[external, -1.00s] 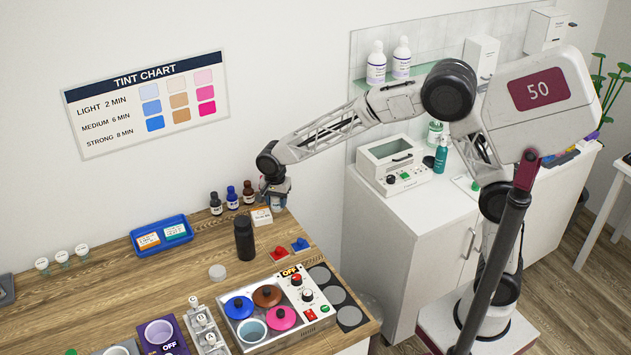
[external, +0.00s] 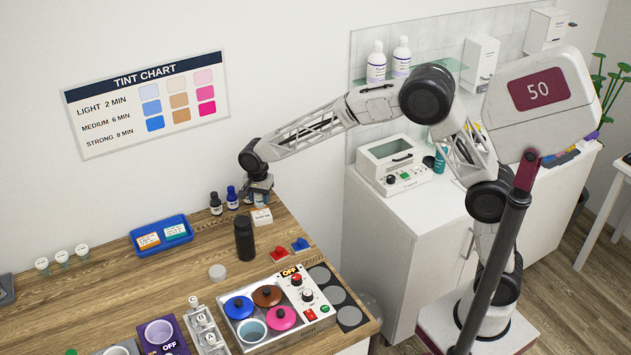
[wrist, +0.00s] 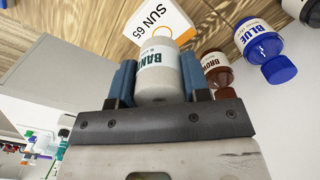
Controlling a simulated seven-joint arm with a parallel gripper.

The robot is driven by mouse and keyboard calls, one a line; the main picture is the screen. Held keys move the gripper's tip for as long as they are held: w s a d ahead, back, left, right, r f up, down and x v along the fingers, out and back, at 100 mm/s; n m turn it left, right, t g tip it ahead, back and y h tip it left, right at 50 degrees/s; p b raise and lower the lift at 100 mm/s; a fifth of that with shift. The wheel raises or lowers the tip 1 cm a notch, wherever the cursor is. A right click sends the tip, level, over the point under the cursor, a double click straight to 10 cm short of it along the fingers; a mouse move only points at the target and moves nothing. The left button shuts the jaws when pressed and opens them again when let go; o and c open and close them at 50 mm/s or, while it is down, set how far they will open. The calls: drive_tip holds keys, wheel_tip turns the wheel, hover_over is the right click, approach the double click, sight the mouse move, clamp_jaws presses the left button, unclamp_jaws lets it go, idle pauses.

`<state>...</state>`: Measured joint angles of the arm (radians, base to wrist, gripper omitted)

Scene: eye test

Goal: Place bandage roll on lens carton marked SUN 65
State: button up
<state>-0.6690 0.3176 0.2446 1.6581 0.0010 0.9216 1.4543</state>
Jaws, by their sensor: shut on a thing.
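My gripper (external: 259,193) is shut on the bandage roll (wrist: 158,68), a white roll with dark "BAN…" lettering, held between the blue fingers in the wrist view. In the external view the roll is mostly hidden by the gripper. The lens carton marked SUN 65 (wrist: 157,22) is white with an orange edge and lies just beyond the roll in the wrist view. In the external view the carton (external: 262,217) lies at the back of the wooden table, just below and in front of my gripper. I cannot tell whether roll and carton touch.
A brown bottle (wrist: 216,71) and a blue bottle (wrist: 262,44) stand close beside the gripper. A dark cylinder (external: 245,241) stands in front of the carton. A blue tray (external: 161,234) with two cartons is to the left. Red and blue pieces (external: 279,253) lie to the right.

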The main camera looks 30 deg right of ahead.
sight(260, 204)
drive_tip(key=shift+f, duration=1.75)
drive_tip(key=shift+f, duration=0.15)
drive_tip(key=o, duration=0.9)
wheel_tip(260, 204, up, 12)
drive_tip(key=shift+r, duration=0.2)
